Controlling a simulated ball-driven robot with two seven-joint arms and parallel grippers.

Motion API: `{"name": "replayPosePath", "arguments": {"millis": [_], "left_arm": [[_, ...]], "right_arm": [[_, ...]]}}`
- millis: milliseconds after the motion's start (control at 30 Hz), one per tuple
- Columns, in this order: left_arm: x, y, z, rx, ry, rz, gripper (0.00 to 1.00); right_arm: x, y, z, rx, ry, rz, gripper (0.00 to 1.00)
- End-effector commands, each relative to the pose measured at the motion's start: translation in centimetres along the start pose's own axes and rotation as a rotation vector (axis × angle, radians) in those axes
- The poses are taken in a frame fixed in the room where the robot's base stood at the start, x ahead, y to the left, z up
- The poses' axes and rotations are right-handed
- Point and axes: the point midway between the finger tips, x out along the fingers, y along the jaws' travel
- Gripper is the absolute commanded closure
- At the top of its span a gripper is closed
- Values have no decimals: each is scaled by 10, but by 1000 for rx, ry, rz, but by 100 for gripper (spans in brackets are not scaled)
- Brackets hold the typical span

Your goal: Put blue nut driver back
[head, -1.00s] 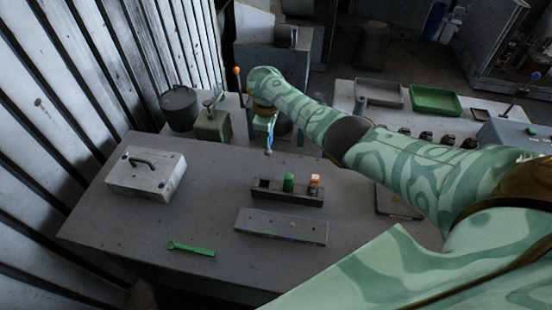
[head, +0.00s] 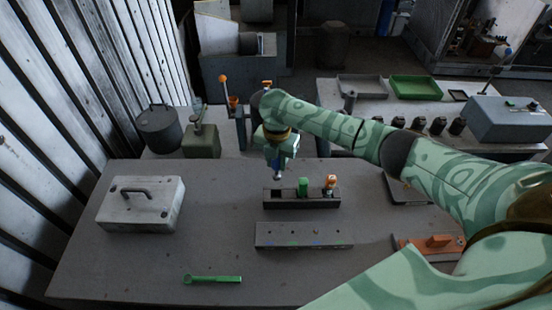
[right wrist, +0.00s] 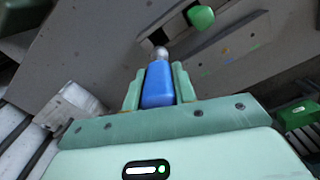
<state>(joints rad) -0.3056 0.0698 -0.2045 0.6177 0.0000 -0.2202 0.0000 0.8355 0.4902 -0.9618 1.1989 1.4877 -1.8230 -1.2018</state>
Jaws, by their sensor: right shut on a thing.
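My right gripper (head: 279,158) is shut on the blue nut driver (right wrist: 158,85). In the right wrist view the blue handle sits between the two pale green fingers (right wrist: 158,88), with its metal tip pointing away from the gripper. In the head view the driver hangs tip down just above the left part of a dark rack (head: 322,203). A green-handled driver (head: 303,186) and an orange-handled one (head: 330,182) stand in the rack. The rack's left end shows no driver. My left gripper is not in view.
A grey bar with small coloured marks (head: 303,236) lies in front of the rack. A green wrench (head: 211,279) lies near the front edge. A white case (head: 141,204) stands at the left. An orange tool (head: 436,243) lies at the right.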

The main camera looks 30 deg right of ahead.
Motion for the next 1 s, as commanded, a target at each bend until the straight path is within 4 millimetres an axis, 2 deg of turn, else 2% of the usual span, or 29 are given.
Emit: {"name": "replayPosePath", "arguments": {"millis": [300, 567, 767, 1000], "left_arm": [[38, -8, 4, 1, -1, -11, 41], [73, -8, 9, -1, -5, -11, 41], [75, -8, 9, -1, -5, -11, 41], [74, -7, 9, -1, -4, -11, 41]], "right_arm": [[34, 0, 1, 3, -1, 1, 100], [66, 0, 1, 4, -1, 1, 100], [77, 1, 1, 5, 0, 1, 100], [78, 1, 1, 5, -1, 2, 100]]}}
